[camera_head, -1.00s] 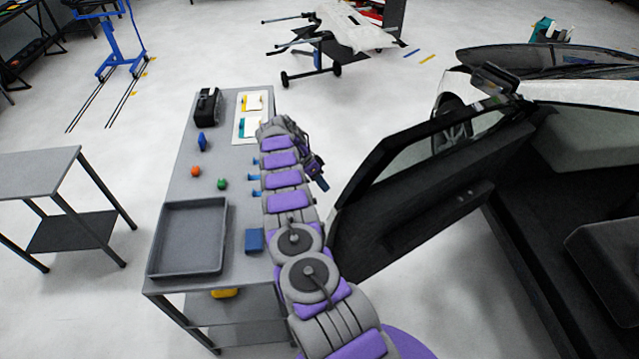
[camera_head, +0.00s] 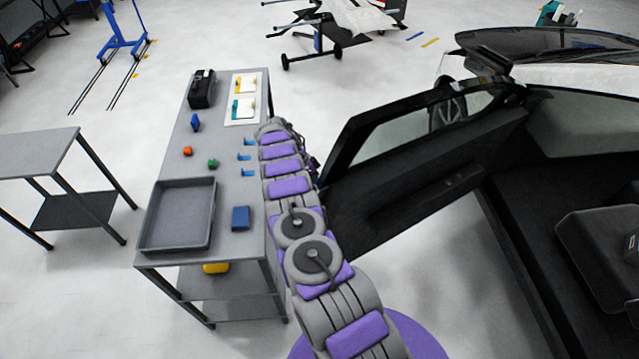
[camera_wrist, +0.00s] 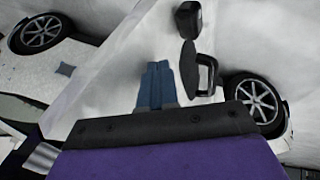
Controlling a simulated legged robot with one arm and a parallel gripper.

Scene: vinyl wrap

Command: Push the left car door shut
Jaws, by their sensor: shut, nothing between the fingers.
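The left car door (camera_head: 440,165) stands open in the head view, swung out from the car (camera_head: 570,75) with its dark inner panel and window frame facing me. My arm reaches forward along the door's free edge. My gripper is mostly hidden behind my arm in the head view. In the wrist view my gripper (camera_wrist: 157,75) shows as two blue fingers pressed together, shut with nothing between them. White car body and wheels (camera_wrist: 255,100) show around it, with a dark handle-like part (camera_wrist: 205,75) right of the fingers. Contact with the door cannot be told.
A grey workbench (camera_head: 225,150) with a tray (camera_head: 148,225) and small items stands close to my arm's left. A second table (camera_head: 40,155) is farther left. A wheeled stand (camera_head: 335,45) is at the back. Floor between bench and stand is clear.

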